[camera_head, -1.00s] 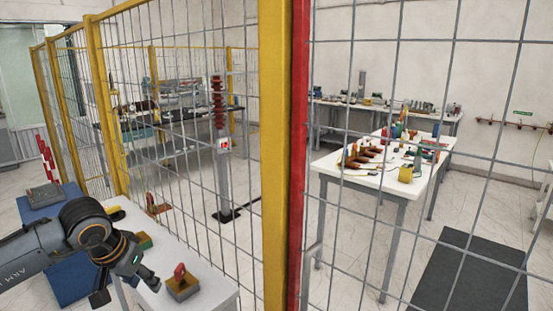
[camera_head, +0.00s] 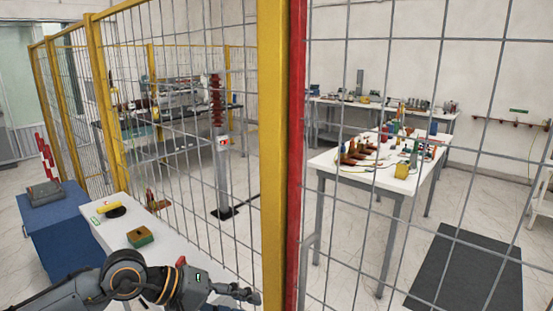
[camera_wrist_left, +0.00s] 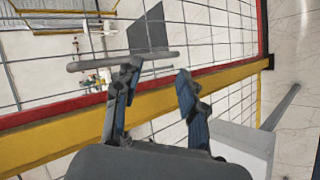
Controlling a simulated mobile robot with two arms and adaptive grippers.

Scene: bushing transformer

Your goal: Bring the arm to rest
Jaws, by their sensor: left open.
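My left arm comes in from the lower left in the head view. Its left gripper (camera_head: 245,296) is low in the picture, over the right front part of the white table, near the fence. My right gripper is in neither view.
The white table (camera_head: 205,262) holds a green and yellow block (camera_head: 140,237) and a yellow item (camera_head: 106,207). A red piece (camera_head: 181,262) shows partly behind my arm. A mesh fence with a yellow post (camera_head: 272,150) stands close on the right. A blue table (camera_head: 62,235) is at left.

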